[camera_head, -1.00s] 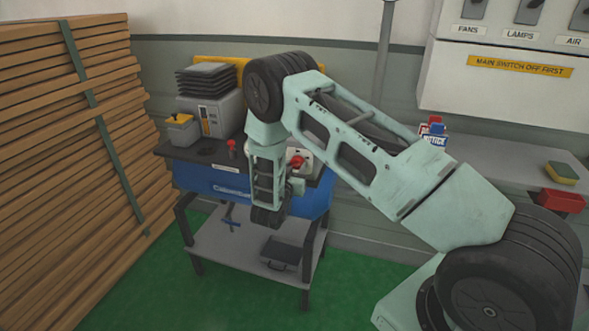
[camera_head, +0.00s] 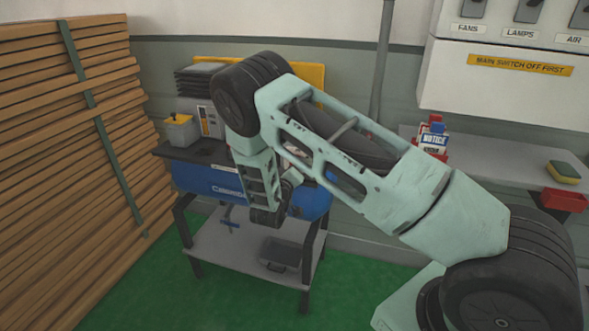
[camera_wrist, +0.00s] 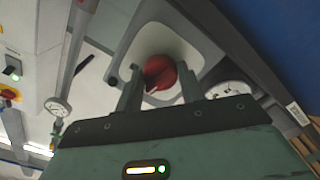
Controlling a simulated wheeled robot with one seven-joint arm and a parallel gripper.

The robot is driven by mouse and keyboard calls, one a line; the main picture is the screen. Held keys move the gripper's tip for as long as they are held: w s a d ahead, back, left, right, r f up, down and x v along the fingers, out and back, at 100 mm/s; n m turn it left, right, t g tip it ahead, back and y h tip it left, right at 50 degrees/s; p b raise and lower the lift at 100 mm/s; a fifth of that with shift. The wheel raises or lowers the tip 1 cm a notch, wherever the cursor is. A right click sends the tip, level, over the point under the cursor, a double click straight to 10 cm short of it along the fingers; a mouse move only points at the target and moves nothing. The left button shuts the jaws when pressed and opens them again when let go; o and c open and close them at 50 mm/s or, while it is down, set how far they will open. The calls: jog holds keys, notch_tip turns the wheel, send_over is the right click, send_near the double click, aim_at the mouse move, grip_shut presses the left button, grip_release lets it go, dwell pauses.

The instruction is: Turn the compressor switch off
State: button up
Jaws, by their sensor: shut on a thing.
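The compressor (camera_head: 205,178) is a blue tank machine on a grey stand in the head view, left of centre, partly hidden behind my arm. In the wrist view, a round red switch knob (camera_wrist: 178,70) sits on a pale plate (camera_wrist: 196,37) on the compressor. My gripper (camera_wrist: 159,80) has one finger on each side of the knob and is shut on it. The knob and fingers are hidden behind my arm in the head view. I cannot tell which setting the knob is at.
A round gauge (camera_wrist: 230,88) is close to the right finger in the wrist view. Stacked planks (camera_head: 70,150) stand left of the compressor. A shelf (camera_head: 500,163) with a sponge (camera_head: 563,172) and red bin (camera_head: 563,200) is at right, below a switch box (camera_head: 500,90).

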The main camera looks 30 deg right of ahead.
jog(key=shift+n, duration=1.1)
jog(key=o, duration=1)
jog(key=shift+c, duration=0.2)
jog(key=b+v, duration=0.3)
jog(key=v, duration=1.4)
jog(key=shift+a, duration=0.2)
jog(key=shift+s, duration=0.15)
